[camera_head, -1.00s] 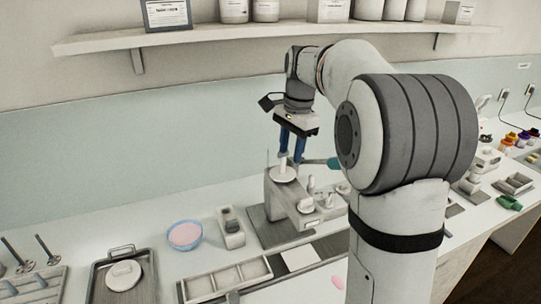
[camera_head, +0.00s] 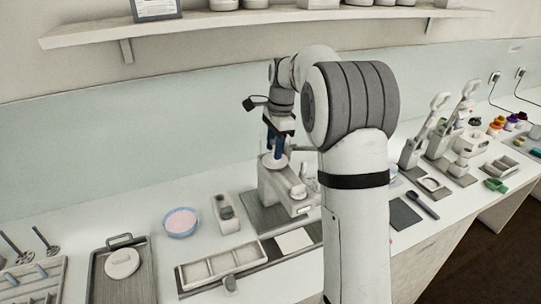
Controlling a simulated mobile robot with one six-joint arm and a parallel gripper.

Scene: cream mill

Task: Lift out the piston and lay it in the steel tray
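The cream mill (camera_head: 268,190) stands on a dark mat near the middle of the bench. A pale round disc, likely the piston's top (camera_head: 270,164), sits at the top of the mill's cylinder. My gripper (camera_head: 275,155) points down with its blue fingers right at this disc. The fingers hide the disc's middle, and I cannot tell whether they are closed on anything. The steel tray (camera_head: 97,285) lies at the front left with its handle at the back. A white round lid-like piece (camera_head: 122,263) lies in it.
A pink-filled blue bowl (camera_head: 181,222) and a small pale block holder (camera_head: 225,213) stand between tray and mill. A compartment box (camera_head: 222,268) lies in front. A shelf (camera_head: 250,22) runs above. Two lever presses (camera_head: 440,140) stand to the right.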

